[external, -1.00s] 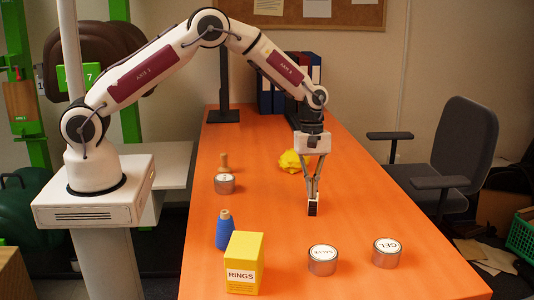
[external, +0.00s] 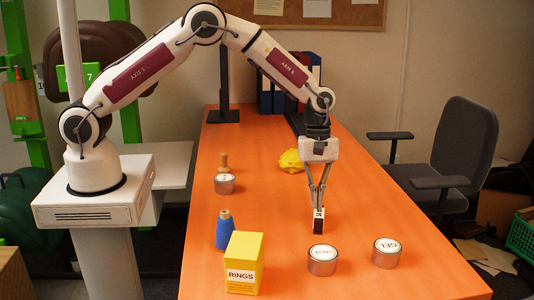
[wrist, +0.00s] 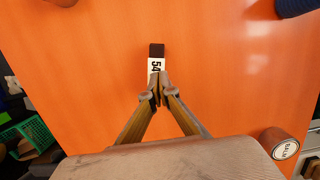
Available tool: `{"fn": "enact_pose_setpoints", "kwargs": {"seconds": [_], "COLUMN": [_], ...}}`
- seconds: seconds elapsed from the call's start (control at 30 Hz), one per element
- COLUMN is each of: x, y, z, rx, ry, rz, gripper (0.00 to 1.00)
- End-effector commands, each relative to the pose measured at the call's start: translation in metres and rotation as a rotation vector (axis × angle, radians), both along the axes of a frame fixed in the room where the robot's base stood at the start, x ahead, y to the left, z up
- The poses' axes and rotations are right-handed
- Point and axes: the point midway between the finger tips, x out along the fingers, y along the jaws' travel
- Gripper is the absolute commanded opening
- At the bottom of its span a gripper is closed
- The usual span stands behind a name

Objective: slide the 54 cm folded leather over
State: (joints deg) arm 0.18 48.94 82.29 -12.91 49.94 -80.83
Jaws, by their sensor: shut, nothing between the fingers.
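The folded leather (external: 319,227) is a small dark brown piece with a white label on the orange table. In the wrist view the label on the leather (wrist: 157,52) reads 54. My gripper (external: 318,206) is shut with nothing between its fingers. Its tips are down at the labelled end of the leather, against or just over it; I cannot tell which. The wrist view shows the closed fingertips (wrist: 160,77) covering part of the label, with the brown end sticking out beyond them.
A labelled tin (external: 322,261) stands close in front of the leather, and the GEL tin (external: 387,253) is to its right. The yellow RINGS box (external: 244,264) and blue thread spool (external: 224,231) are left. A yellow cloth (external: 290,161) lies behind. Table right of the leather is clear.

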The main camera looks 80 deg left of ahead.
Motion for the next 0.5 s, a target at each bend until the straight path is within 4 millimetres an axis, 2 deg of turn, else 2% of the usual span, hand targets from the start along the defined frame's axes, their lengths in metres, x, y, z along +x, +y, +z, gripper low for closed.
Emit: {"fn": "enact_pose_setpoints", "kwargs": {"seconds": [0.5], "x": [0.003], "y": [0.067], "z": [0.002], "rx": [0.001], "ry": [-0.006], "rz": [0.003], "gripper": [0.0]}}
